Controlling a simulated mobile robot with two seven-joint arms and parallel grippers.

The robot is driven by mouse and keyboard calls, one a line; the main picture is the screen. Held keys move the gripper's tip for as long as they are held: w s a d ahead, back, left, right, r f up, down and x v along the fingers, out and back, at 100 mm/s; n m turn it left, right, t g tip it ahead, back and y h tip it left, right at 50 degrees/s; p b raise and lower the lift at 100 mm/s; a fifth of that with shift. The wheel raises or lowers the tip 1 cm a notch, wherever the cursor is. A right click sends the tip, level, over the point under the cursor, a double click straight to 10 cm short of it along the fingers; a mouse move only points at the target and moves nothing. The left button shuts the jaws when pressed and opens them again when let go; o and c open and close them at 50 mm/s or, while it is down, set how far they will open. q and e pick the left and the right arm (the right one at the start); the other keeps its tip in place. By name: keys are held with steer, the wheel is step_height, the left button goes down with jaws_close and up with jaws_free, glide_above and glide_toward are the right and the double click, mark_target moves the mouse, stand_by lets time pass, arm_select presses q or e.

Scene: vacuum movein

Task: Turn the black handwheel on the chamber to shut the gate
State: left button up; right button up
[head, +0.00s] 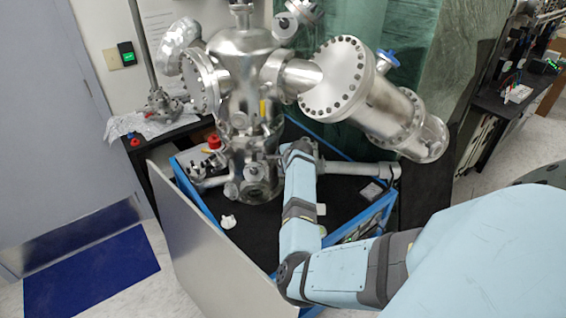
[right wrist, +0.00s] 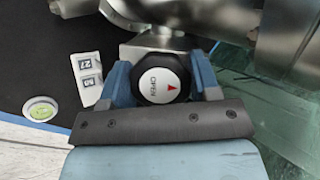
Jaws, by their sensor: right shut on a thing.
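The steel chamber (head: 240,75) stands upright on the black top of a blue-framed bench. My right arm reaches up to its lower right side in the head view, where my right gripper (head: 297,150) hides the handwheel. In the right wrist view the black handwheel (right wrist: 178,69) has a white cap marked OPEN with a red arrow. The blue fingers of my right gripper (right wrist: 162,80) lie on either side of the wheel and are shut on it. The gate inside is not visible. My left gripper is not in view.
A steel side arm with a large bolted flange (head: 338,80) overhangs to the right of the chamber. A horizontal pipe (head: 352,169) runs beside my right forearm. A pale panel (head: 215,250) stands at the bench's front left.

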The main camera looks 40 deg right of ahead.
stand_by(0.4)
steer(key=o, duration=0.9)
steer(key=shift+s, duration=0.1)
steer(key=b+v, duration=0.1)
steer(key=v, duration=1.2)
steer(key=shift+s+a+r+b, duration=0.1)
steer(key=shift+s+r+b, duration=0.05)
steer(key=shift+r+b, duration=0.2)
steer(key=shift+f, duration=0.1)
